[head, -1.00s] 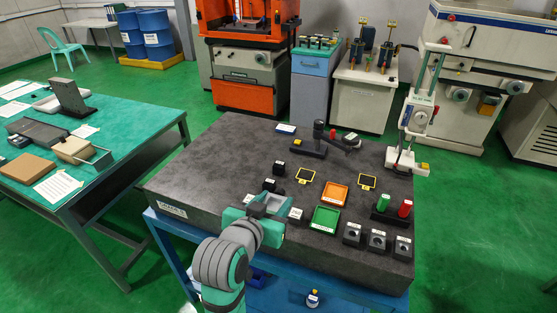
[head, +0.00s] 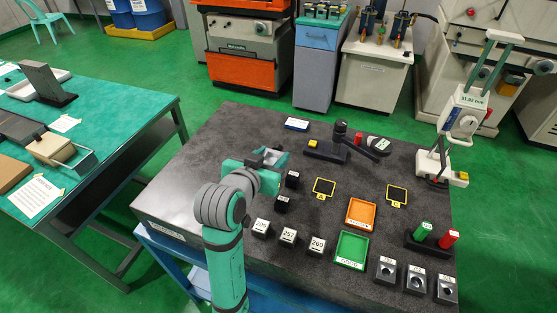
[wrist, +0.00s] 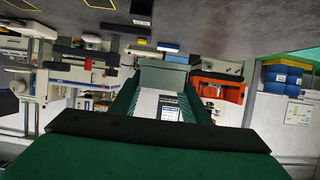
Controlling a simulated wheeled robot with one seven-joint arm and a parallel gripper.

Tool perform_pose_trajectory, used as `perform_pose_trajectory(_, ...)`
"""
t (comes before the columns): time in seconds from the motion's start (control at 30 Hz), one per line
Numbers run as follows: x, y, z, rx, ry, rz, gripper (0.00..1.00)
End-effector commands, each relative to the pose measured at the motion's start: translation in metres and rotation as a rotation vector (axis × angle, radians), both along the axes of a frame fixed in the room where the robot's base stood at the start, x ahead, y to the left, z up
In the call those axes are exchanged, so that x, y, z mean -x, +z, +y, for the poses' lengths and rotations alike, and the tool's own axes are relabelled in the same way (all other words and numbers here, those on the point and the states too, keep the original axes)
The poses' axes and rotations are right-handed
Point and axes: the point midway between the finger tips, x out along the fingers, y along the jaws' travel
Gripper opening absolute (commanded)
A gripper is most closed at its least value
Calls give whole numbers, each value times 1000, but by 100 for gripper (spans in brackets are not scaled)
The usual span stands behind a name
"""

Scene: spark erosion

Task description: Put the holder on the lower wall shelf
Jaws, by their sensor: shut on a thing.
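My gripper (head: 268,158) is over the back left part of the dark stone table, in the head view. Its jaws are shut on a small grey piece, which I take to be the holder (head: 271,155). In the wrist view the grey holder (wrist: 160,104) sits between the two green fingers (wrist: 163,108), with a pale face and a small label showing. It appears clear of the tabletop. My arm and fingers hide part of it. I cannot make out the lower wall shelf in either view.
The stone table (head: 190,185) carries several black labelled blocks (head: 288,237), an orange tray (head: 361,213), a green tray (head: 352,250) and a white gauge stand (head: 462,120). A green-topped bench (head: 110,125) stands left. Open green floor (head: 185,75) lies behind.

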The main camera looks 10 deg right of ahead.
Motion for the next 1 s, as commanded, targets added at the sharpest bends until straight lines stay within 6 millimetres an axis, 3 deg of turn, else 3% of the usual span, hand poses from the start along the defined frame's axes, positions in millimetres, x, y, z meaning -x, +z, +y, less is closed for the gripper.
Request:
perform_pose_trajectory(0.27, -60, -27, -4, -1, 2, 2, 12)
perform_pose_trajectory(0.5, -89, -66, -8, 1, -1, 2, 12)
perform_pose_trajectory(0.83, -105, -85, -10, 1, 0, -1, 12)
perform_pose_trajectory(1.0, -105, -109, -9, 1, 1, 2, 12)
